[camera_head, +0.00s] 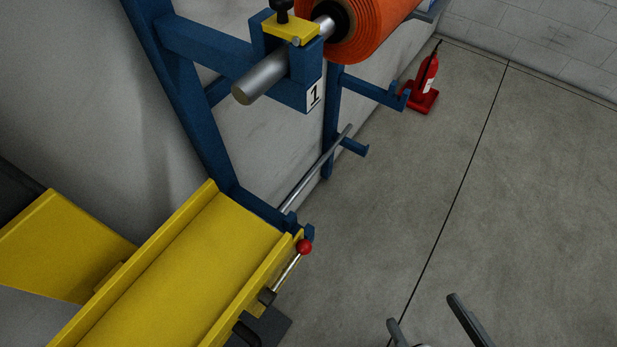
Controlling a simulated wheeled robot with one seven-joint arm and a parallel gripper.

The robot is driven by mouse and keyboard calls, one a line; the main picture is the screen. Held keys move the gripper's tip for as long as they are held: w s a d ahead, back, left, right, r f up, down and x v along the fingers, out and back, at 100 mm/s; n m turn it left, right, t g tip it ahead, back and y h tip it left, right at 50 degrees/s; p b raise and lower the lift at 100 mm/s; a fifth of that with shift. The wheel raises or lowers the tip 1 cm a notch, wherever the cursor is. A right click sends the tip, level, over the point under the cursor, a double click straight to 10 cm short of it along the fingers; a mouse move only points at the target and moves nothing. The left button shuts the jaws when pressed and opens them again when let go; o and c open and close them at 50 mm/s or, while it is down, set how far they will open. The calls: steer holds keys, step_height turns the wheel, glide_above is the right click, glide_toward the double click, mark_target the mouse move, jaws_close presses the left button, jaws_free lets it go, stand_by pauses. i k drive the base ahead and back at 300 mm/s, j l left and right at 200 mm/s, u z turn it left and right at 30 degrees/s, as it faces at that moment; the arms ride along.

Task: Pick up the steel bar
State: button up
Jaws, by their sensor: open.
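A thin grey steel bar (318,169) lies across the lower arms of the blue rack (183,100), near the wall. Its near end is hidden by the yellow trough's edge and the blue bracket there. A thicker grey shaft (264,76) runs through the orange roll (372,28) higher on the rack, under a yellow clamp. My gripper (423,310) shows only its two fingertips at the bottom right. It is open and empty, over the floor, well apart from the bar.
A yellow trough (180,268) fills the lower left. A lever with a red knob (304,247) sticks out at its right end. A blue lower arm (352,146) juts over the floor. A red fire extinguisher (426,84) stands by the wall. The concrete floor (510,190) at right is clear.

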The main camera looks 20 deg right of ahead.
mark_target(288, 202)
steer(key=i+l+u, duration=0.1)
steer(key=u, duration=0.75)
steer(key=l+u, duration=0.45)
steer(key=l, duration=0.4)
steer(key=l+u, duration=0.45)
steer(key=l, duration=0.35)
steer(key=i+l, duration=0.1)
steer(key=l, duration=0.85)
steer(key=i, duration=0.25)
